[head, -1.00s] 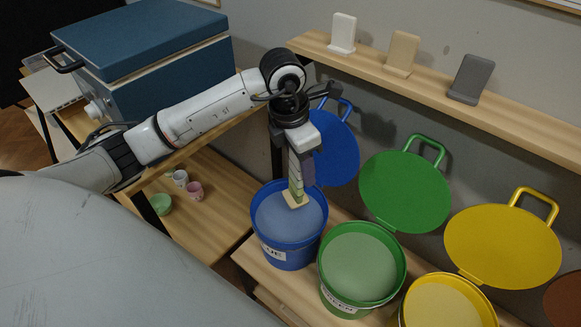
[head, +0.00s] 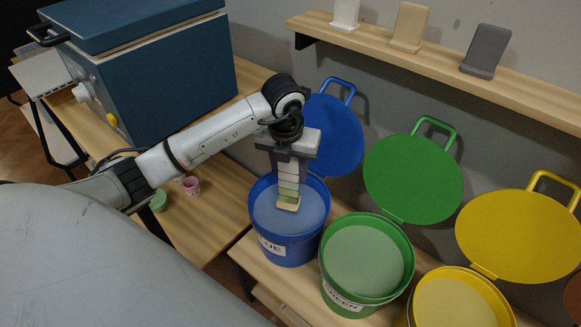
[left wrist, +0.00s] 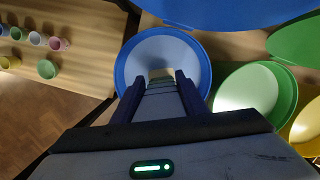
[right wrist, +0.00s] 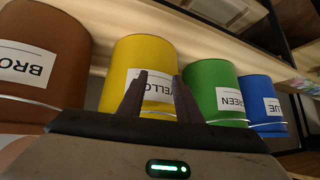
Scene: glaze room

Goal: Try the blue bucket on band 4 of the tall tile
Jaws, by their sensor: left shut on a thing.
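My left gripper (head: 291,155) is shut on the tall tile (head: 289,185), which hangs upright with its foot downward over the blue bucket (head: 287,248). The tile shows pale and greenish bands and a cream foot. The foot is over the pale blue glaze (head: 265,208); I cannot tell whether it touches the surface. In the left wrist view the tile (left wrist: 161,85) runs between the fingers, with the blue bucket (left wrist: 124,75) below. My right gripper (right wrist: 153,90) shows in its wrist view, fingers apart and empty, before the yellow bucket (right wrist: 140,58).
The blue lid (head: 335,130) stands upright behind its bucket. The green bucket (head: 337,292) and yellow bucket (head: 455,275) stand open to the right. A shelf (head: 440,75) with several small tiles is above. The blue kiln (head: 150,80) and small cups (head: 191,185) are left.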

